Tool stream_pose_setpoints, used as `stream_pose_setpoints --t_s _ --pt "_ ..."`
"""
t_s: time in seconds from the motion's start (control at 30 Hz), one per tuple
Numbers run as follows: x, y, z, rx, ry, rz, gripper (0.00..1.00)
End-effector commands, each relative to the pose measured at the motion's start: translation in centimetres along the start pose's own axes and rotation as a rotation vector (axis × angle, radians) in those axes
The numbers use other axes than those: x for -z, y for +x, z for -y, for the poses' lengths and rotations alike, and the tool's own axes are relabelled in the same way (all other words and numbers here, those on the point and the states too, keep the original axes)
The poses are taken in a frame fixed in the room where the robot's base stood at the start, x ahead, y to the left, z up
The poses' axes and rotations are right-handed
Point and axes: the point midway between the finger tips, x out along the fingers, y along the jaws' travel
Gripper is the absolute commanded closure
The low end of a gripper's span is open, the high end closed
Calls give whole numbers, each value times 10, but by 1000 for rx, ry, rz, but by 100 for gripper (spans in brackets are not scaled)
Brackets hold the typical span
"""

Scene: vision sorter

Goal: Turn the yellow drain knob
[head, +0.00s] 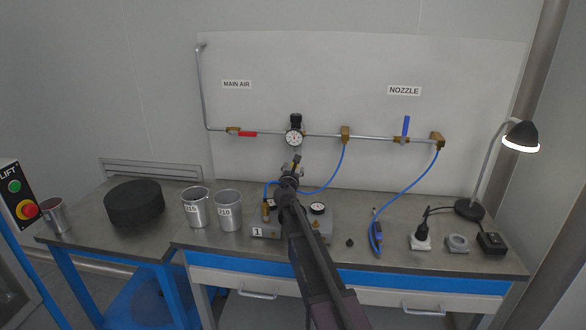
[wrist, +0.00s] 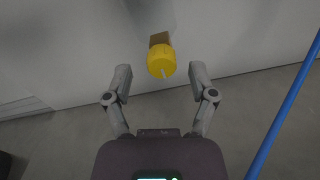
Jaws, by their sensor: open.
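The yellow drain knob (wrist: 161,62) shows in the wrist view, round, with a pale pointer mark on its face and a brown-gold block behind it. My gripper (wrist: 160,69) is open. Its two fingers stand to the left and right of the knob in the picture, with a gap on each side. I cannot tell how far the knob is in depth from the fingertips. In the head view my gripper (head: 291,170) is in front of the panel, just below the round gauge (head: 294,138). My arm hides part of the bench there, and I cannot clearly make out the knob.
A blue hose (head: 331,184) hangs close to the right of my gripper; a blue line (wrist: 285,108) also crosses the wrist view's right side. A grey gauge block (head: 265,231) stands on the bench below my arm. Two metal cups (head: 196,209) (head: 229,212) stand to the left.

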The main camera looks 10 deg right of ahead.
Motion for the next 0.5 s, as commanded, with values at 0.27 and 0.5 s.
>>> stream_pose_setpoints --t_s 0.27,0.5 --pt "0 -42 1 -1 0 0 27" --pt "0 -79 1 -1 0 0 27"
